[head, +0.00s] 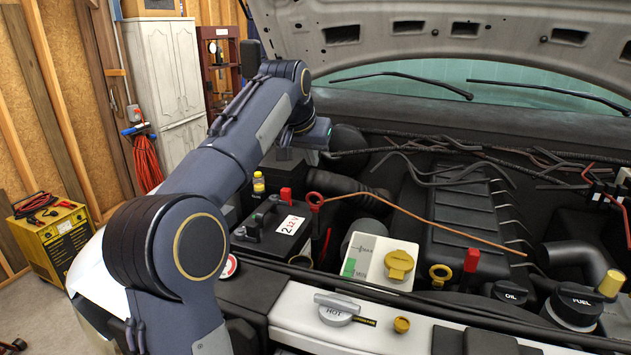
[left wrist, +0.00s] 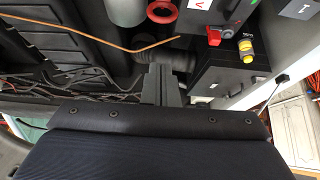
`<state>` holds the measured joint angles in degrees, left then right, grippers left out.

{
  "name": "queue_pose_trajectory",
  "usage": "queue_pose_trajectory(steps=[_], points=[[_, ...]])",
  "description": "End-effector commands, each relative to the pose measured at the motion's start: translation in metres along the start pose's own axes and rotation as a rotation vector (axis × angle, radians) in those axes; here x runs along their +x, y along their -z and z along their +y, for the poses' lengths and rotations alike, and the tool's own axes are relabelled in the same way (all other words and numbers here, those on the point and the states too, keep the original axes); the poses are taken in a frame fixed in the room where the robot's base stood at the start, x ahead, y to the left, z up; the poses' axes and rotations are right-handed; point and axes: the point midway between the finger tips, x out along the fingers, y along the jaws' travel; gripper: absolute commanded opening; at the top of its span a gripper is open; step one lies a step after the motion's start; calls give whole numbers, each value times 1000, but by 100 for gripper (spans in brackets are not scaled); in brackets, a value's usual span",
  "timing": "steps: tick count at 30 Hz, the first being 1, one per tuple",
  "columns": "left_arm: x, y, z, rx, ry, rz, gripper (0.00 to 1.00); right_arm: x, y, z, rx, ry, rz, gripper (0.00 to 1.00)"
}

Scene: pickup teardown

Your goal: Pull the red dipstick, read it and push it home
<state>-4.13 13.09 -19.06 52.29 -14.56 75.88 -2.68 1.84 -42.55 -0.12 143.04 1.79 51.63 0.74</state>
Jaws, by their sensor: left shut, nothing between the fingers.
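The red dipstick's ring handle (head: 316,201) stands between the battery and the white reservoir. Its ring also shows at the top of the left wrist view (left wrist: 162,11). A thin copper-coloured rod (head: 430,221) runs from near the ring to the right across the engine bay; I cannot tell whether it is joined to the handle. My left gripper (head: 322,157) is behind the ring, apart from it. In the left wrist view its fingers (left wrist: 161,84) are shut and empty. My right gripper is in neither view.
A yellow ring handle (head: 440,273) stands further right. The raised hood (head: 400,45) overhangs the bay; dark hoses lie behind.

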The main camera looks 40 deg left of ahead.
Motion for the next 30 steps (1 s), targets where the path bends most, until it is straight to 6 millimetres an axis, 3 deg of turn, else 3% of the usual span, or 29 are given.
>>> queue_pose_trajectory(steps=[5,10,30], points=[[38,0,0,0,0,-4,0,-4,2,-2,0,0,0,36],[53,-19,0,1,-2,-1,0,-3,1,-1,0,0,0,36],[71,-34,0,1,-1,1,0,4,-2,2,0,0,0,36]])
